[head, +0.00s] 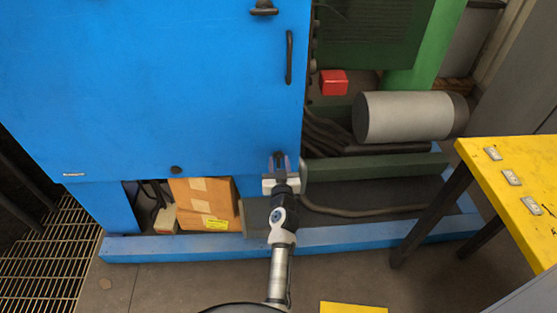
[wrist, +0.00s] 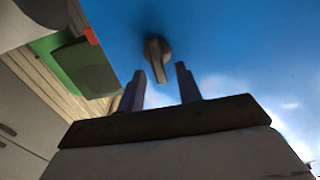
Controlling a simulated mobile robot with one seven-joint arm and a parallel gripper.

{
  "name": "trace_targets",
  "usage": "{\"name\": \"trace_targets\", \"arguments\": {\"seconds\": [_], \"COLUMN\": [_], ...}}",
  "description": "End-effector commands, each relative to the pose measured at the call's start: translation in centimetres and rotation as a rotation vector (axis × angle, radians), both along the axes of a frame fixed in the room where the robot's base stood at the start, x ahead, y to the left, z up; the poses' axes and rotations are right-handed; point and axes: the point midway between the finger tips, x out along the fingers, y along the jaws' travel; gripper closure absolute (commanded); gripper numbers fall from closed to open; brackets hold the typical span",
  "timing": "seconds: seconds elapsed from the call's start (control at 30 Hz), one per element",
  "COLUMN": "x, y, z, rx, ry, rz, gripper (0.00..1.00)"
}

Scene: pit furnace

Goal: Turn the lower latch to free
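The lower latch (wrist: 157,55) is a dark round knob with a flat tab on the blue cabinet door. In the wrist view its tab points down, toward the space between my fingertips. My gripper (wrist: 160,69) is open, with one finger on each side below the latch; I cannot tell whether either touches it. In the head view my gripper (head: 278,160) is at the door's lower right corner. The latch (head: 278,153) is mostly hidden there behind the fingertips. The blue door (head: 150,80) looks closed.
Another dark latch (head: 264,8) is high on the door, with a black handle (head: 289,57) below it. A yellow table (head: 520,185) stands at right. Cardboard boxes (head: 203,202) sit under the cabinet. A grey cylinder (head: 402,116) and a red box (head: 333,82) lie right of the door.

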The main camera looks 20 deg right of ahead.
Motion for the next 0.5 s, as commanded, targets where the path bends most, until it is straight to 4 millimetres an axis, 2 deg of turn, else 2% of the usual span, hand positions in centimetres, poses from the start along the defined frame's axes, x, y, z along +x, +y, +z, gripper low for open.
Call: {"name": "trace_targets", "arguments": {"seconds": [0.23,0.5], "x": [-0.01,0.00], "y": [0.00,0.00], "z": [-0.02,-0.01], "rx": [0.000,0.000], "ry": [0.000,0.000], "rz": [0.000,0.000], "gripper": [0.67,1.00]}}
